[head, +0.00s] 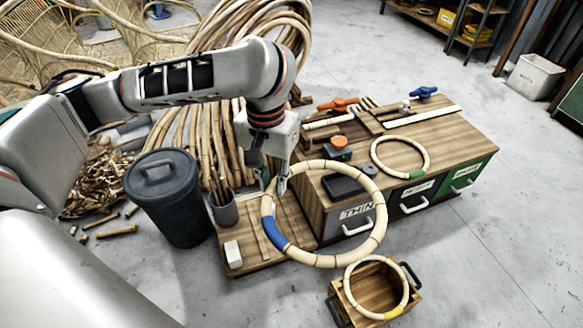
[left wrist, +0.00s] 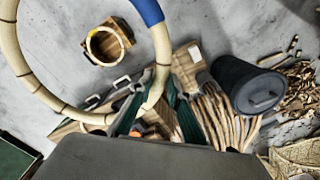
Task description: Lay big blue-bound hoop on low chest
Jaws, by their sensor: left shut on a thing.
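The big hoop (head: 332,262) is pale rattan with a blue binding (head: 272,232) at its lower left. My left gripper (head: 282,186) is shut on the hoop's upper left rim and holds it in front of the chest's left end. The hoop also shows in the left wrist view (left wrist: 29,84), with its blue binding (left wrist: 147,10) at the top; the gripper (left wrist: 158,101) is around its rim there. The low chest (head: 455,136) has a wooden top and labelled drawers in grey, black and green. The hoop overlaps its left drawer in the head view. My right gripper is not in view.
A green-bound hoop (head: 375,153) lies on the chest top, near an orange-topped black device (head: 337,152) and tools. A yellow-bound hoop (head: 349,290) rests on a wooden crate (head: 337,312). A dark bin (head: 178,205) stands left; clear floor lies right.

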